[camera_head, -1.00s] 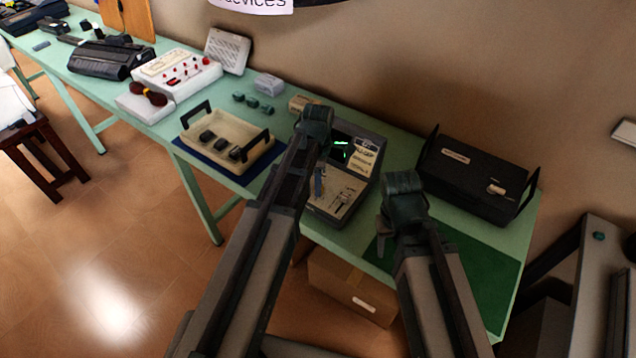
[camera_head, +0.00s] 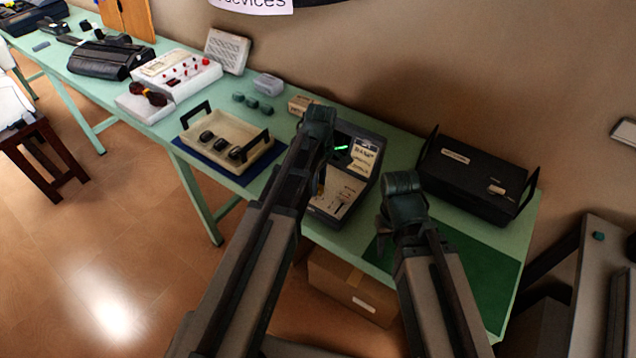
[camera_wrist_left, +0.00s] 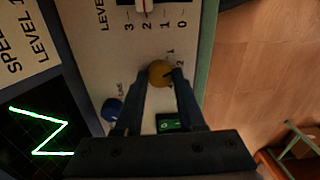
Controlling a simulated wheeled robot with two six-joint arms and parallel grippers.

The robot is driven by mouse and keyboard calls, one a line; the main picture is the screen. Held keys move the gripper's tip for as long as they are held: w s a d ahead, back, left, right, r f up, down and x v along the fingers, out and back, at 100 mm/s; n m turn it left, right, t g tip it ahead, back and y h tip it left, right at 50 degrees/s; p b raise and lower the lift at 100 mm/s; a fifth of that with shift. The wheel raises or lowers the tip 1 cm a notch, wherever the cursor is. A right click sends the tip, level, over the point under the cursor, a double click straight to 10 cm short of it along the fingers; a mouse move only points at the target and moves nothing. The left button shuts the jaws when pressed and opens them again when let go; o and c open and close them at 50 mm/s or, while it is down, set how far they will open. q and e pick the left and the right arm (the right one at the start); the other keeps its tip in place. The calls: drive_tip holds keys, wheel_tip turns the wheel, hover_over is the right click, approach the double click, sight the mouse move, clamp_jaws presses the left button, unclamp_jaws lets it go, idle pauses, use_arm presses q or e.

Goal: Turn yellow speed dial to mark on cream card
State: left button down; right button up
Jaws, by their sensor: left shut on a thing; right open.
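The yellow speed dial (camera_wrist_left: 160,72) is on the console's pale panel in the left wrist view, with small numerals beside it. My left gripper (camera_wrist_left: 160,86) is shut on it, one finger on each side. My right gripper (camera_head: 384,226) is open and empty, right of the console.
Near the dial are a blue knob (camera_wrist_left: 112,110), a green switch (camera_wrist_left: 170,123), a slider (camera_wrist_left: 145,5) and a screen (camera_wrist_left: 38,130) with a green trace. A black case (camera_head: 475,180) stands right of the console, a cream tray (camera_head: 224,150) left. The green mat (camera_head: 485,270) is clear.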

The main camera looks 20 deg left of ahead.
use_arm(q)
drive_tip(key=m, duration=0.4)
drive_tip(key=shift+m, duration=0.3)
drive_tip(key=m, duration=0.4)
drive_tip(key=shift+d+m, duration=0.1)
drive_tip(key=shift+m, duration=0.2)
drive_tip(key=m, duration=0.4)
drive_tip(key=shift+t, duration=0.3)
drive_tip(key=shift+m, duration=2.3)
drive_tip(key=c, duration=0.5)
unclamp_jaws()
